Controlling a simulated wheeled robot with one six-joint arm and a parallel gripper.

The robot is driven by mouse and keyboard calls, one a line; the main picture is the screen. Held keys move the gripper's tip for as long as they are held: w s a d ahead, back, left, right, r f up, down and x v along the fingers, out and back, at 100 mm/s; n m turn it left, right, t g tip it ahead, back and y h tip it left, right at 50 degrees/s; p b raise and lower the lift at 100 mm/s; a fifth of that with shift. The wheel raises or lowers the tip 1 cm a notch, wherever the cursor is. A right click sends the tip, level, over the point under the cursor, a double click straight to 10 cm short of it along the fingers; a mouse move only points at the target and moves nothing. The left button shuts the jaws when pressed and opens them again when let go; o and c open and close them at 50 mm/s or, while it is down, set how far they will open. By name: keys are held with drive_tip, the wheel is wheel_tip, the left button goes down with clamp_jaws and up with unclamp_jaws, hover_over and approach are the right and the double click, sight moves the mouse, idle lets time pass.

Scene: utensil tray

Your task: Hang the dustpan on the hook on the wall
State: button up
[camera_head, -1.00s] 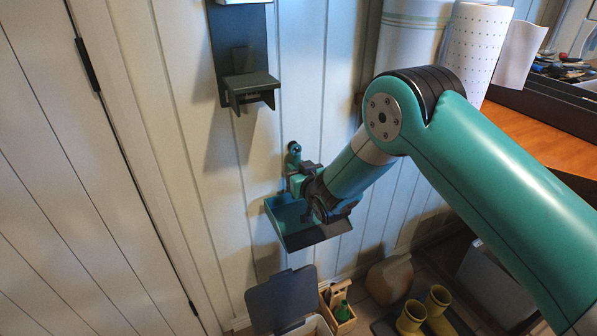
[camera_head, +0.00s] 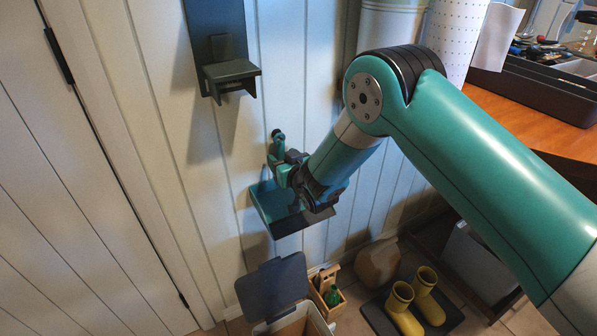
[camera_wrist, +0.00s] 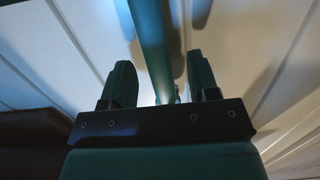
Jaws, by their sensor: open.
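The teal dustpan (camera_head: 262,207) is against the white panelled wall, its pan low and its handle (camera_head: 277,146) pointing up. A small dark piece, seemingly the hook (camera_head: 277,133), shows at the handle's top by the wall; I cannot tell whether the handle hangs on it. My gripper (camera_head: 284,165) is at the handle, in front of the wall. In the wrist view the handle (camera_wrist: 152,45) runs between the two fingers of my open gripper (camera_wrist: 163,80), with gaps on both sides. My wrist hides part of the pan.
A dark wall-mounted bracket (camera_head: 232,72) juts out above and left of the dustpan. Below stand an open-lidded bin (camera_head: 272,287), a wooden caddy (camera_head: 330,295) and yellow boots (camera_head: 400,308). A wooden worktop (camera_head: 530,110) is at the right.

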drive_tip(key=s+d+r+m+g+h+b, duration=0.1)
drive_tip(key=s+d+m+g+h+b, duration=0.15)
drive_tip(key=s+d+b, duration=0.6)
drive_tip(key=s+d+r+m+g+h+b, duration=0.15)
drive_tip(key=s+d+g+b, duration=0.35)
drive_tip(key=s, duration=0.6)
drive_tip(key=s+a+r+n+g+y+p, duration=0.1)
drive_tip(key=s+r+n+g, duration=0.25)
drive_tip(key=s, duration=0.65)
drive_tip(key=s+r+n+g+y, duration=0.15)
drive_tip(key=s+g, duration=0.25)
drive_tip(key=s, duration=0.7)
wheel_tip(320, 180, up, 29)
drive_tip(key=s+n+p, duration=0.1)
drive_tip(key=p, duration=2.7)
drive_tip(key=shift+s+f+h+p, duration=0.15)
drive_tip(key=shift+h+p, duration=0.2)
